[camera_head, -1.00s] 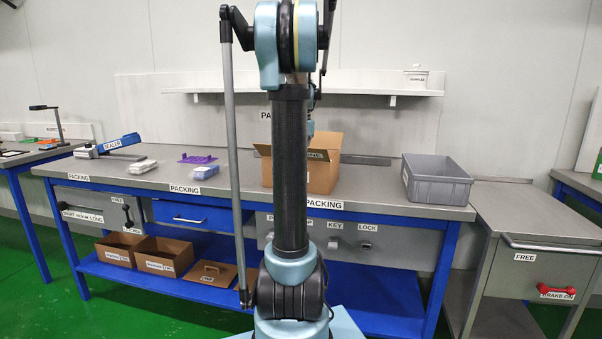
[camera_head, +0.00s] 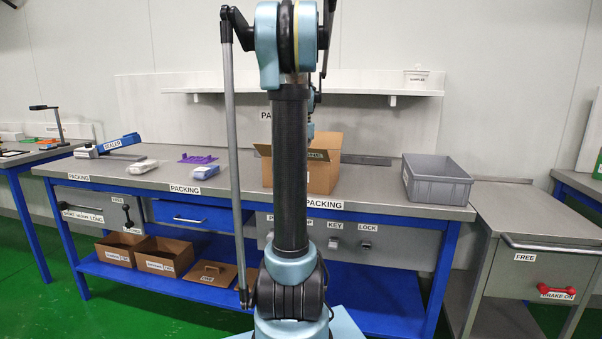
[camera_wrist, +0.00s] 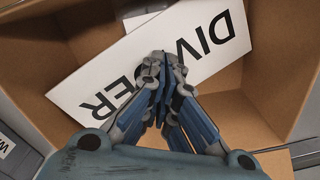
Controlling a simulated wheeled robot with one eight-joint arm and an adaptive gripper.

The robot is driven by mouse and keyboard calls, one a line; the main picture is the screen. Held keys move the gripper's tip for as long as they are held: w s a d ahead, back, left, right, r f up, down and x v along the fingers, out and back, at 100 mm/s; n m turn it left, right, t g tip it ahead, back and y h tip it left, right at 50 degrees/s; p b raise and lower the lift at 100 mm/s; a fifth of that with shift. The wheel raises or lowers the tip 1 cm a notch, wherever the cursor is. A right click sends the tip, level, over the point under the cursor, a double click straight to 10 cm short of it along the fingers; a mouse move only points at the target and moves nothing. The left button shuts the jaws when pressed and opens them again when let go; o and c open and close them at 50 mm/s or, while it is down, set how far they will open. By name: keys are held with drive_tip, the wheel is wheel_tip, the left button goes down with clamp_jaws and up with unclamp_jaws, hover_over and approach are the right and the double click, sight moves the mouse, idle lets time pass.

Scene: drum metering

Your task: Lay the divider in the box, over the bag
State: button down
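The divider (camera_wrist: 110,85) is a white flat sheet lettered "DIVIDER". In the wrist view it lies slantwise across the opening of the brown cardboard box (camera_wrist: 268,70), turned against the box walls. My gripper (camera_wrist: 160,62) is over the middle of the divider, its fingertips together, and looks shut on it; the grip point is hidden by the fingers. I cannot tell how far the divider is above the box floor. The bag is not clearly visible; a small pale patch shows past the divider's upper edge. In the head view the box (camera_head: 322,178) stands on the bench, partly behind my arm.
A grey bin (camera_head: 438,190) stands right of the box on the packing bench (camera_head: 375,190). Left of the box lie a blue-white pack (camera_head: 205,172), a purple item (camera_head: 197,158) and a whitish pack (camera_head: 143,166). A shelf (camera_head: 370,90) runs above the bench.

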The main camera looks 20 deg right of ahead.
drive_tip(key=shift+w+a+f, duration=0.35)
drive_tip(key=shift+w+a, duration=0.3)
drive_tip(key=shift+a, duration=0.15)
drive_tip(key=shift+w+a+f, duration=0.3)
drive_tip(key=shift+w+a, duration=0.3)
drive_tip(key=shift+a, duration=0.2)
idle(0.5)
wheel_tip(320, 180, up, 15)
idle(2.1)
idle(0.4)
